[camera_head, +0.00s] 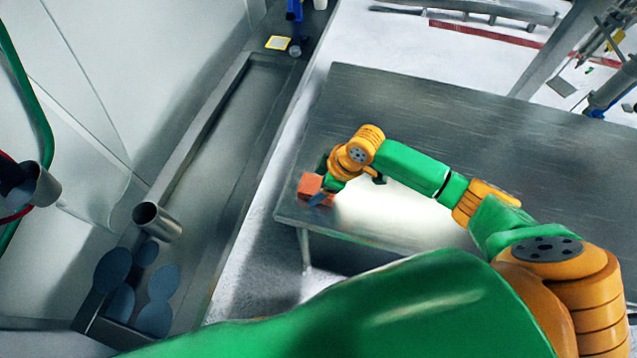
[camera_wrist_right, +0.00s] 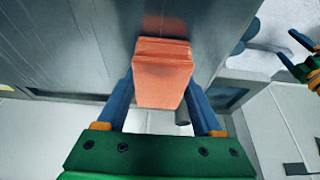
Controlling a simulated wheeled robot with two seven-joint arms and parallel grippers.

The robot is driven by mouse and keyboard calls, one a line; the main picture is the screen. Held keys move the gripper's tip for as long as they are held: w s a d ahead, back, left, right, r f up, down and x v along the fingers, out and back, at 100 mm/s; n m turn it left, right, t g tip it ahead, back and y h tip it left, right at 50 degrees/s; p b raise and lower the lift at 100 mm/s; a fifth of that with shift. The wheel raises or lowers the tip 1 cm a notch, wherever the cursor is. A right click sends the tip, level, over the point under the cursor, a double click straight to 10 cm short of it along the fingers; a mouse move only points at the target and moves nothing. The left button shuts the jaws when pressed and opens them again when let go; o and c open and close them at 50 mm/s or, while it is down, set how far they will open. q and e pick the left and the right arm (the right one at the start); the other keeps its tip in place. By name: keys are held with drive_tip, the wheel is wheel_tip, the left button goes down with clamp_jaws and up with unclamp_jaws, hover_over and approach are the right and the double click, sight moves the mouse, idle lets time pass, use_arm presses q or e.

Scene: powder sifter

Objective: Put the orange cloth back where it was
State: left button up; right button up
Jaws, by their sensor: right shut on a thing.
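The orange cloth (camera_head: 311,188) is a folded block at the near left corner of the grey metal table (camera_head: 400,105). In the right wrist view the cloth (camera_wrist_right: 163,78) sits between the blue fingers of my right gripper (camera_wrist_right: 163,100). The right gripper (camera_head: 328,186) is shut on it, and its arm reaches in from the right over the table. Whether the cloth touches the tabletop is hard to tell. My left gripper (camera_wrist_right: 296,55) seems to show at the right edge of the wrist view, partly cut off, with its fingers apart.
A long metal trough (camera_head: 215,165) runs along the left. A steel cup (camera_head: 155,222) and several dark blue round pieces (camera_head: 113,270) are at its near end. A yellow-edged square (camera_head: 278,43) lies at its far end. The far part of the table is clear.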

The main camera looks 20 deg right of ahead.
drive_tip(key=shift+f, duration=0.15)
drive_tip(key=o, duration=1.3)
drive_tip(key=shift+r, duration=0.25)
drive_tip(key=v, duration=1.1)
drive_tip(key=shift+r, duration=0.4)
drive_tip(key=shift+s+d, duration=0.1)
